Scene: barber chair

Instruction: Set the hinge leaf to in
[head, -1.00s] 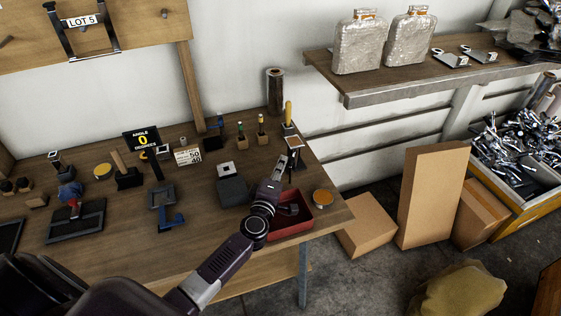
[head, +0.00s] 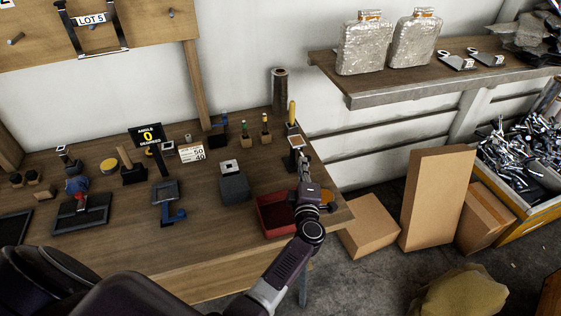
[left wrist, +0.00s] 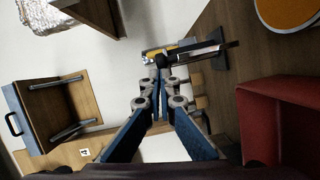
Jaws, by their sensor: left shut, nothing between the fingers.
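My left gripper (head: 303,160) is shut and empty, reaching over the table's right end past the red bin. In the left wrist view its fingertips (left wrist: 160,82) come together in front of a dark flat bar on a stand (left wrist: 198,50). My right gripper is not in view.
The red bin (head: 262,202) is left of my gripper; an orange disc (head: 327,197) is to its right. A grey block (head: 233,188), an angle display reading 0 (head: 148,136) and a blue clamp-like part (head: 176,217) are on the table. The table's front is clear.

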